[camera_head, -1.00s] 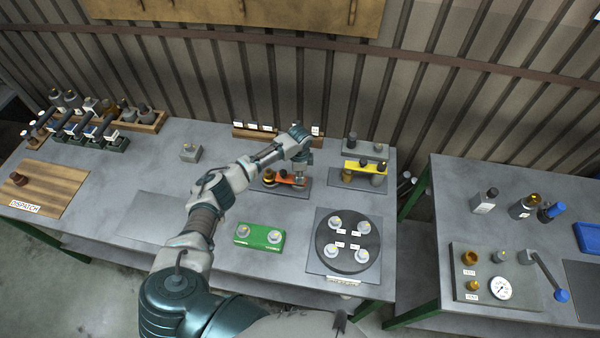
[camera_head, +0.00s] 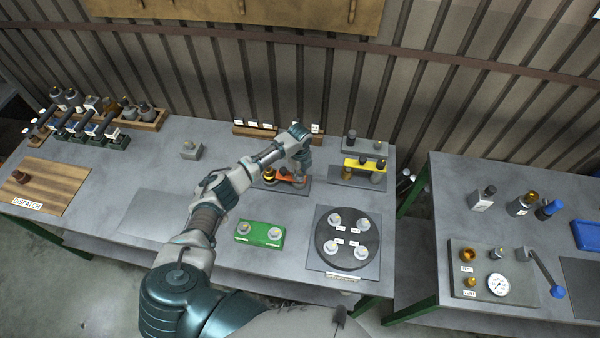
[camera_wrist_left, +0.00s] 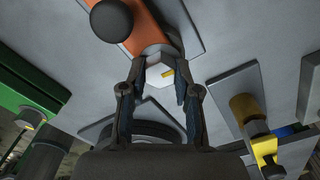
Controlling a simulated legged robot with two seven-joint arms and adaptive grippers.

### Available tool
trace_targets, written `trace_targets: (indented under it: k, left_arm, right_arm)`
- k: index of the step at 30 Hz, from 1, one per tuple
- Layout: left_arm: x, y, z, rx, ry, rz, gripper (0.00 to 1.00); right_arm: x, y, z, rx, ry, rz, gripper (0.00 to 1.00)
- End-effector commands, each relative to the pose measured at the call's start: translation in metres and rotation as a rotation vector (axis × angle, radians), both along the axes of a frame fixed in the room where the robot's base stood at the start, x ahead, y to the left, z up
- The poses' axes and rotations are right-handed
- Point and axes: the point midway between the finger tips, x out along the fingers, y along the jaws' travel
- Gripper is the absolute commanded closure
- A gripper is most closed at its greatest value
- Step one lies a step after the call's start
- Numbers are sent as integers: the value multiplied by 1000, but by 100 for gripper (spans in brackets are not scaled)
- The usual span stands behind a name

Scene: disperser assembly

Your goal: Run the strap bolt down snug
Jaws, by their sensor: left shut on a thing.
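The orange strap (camera_head: 285,179) lies across a fixture on a dark plate near the back of the main bench. It also shows in the wrist view (camera_wrist_left: 138,38), with a dark round knob (camera_wrist_left: 112,20) on it. My left gripper (camera_head: 301,180) points down at the strap's right end. My right gripper is not in view.
A yellow strap fixture (camera_head: 364,166) stands close to the right of the gripper. A green block (camera_head: 260,235) and a dark round plate (camera_head: 330,251) with several pale-topped pieces are nearer the front. Small white labels (camera_head: 268,127) stand behind. The bench's left middle is mostly free.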

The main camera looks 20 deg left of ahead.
Motion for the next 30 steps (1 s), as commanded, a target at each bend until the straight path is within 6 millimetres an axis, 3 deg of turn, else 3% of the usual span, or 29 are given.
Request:
trace_targets:
  k: [21,22,24,30]
  left_arm:
    - [1,1,1,1,-5,-70,100]
    - [2,1,1,1,-5,-70,62]
    - [1,1,1,1,-5,-70,44]
    - [0,1,1,1,-3,-71,44]
  right_arm:
    - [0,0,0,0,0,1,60]
    - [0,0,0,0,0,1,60]
    - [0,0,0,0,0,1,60]
    - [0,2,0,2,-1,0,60]
